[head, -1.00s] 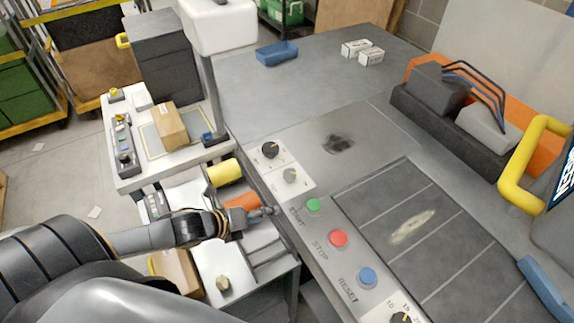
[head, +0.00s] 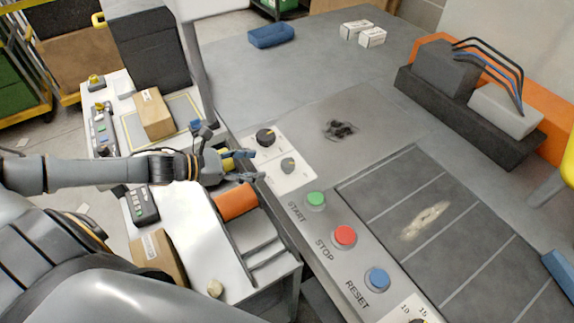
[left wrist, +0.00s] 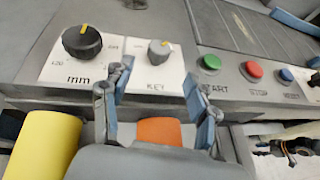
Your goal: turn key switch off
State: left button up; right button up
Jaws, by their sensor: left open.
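The key switch is a small grey knob (head: 288,165) on a white plate of the console in the head view. In the left wrist view this knob (left wrist: 160,53) sits above the word KEY, its yellow mark pointing up and slightly right. My left gripper (head: 254,165) is open and empty, just left of the plate in the head view. In the left wrist view its two fingertips (left wrist: 157,76) are spread below the knob, apart from it. My right gripper is in neither view.
A larger black knob (head: 265,137) marked mm (left wrist: 82,41) is beside the key knob. Green START (head: 316,199), red STOP (head: 344,236) and blue RESET (head: 377,279) buttons line the console. An orange cylinder (head: 237,202) and a yellow cylinder (left wrist: 45,145) lie below the console edge.

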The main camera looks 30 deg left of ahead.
aim_at(285, 164)
pick_arm(q)
jog(key=p+x, duration=0.2)
jog(key=x, duration=0.7)
jog(key=shift+w+d, duration=0.15)
jog(key=shift+w, duration=0.1)
jog(key=shift+w+d+f, duration=0.35)
jog(key=shift+w+f, duration=0.05)
jog(key=shift+f, duration=0.05)
jog(key=shift+c, duration=0.7)
jog(key=c, duration=1)
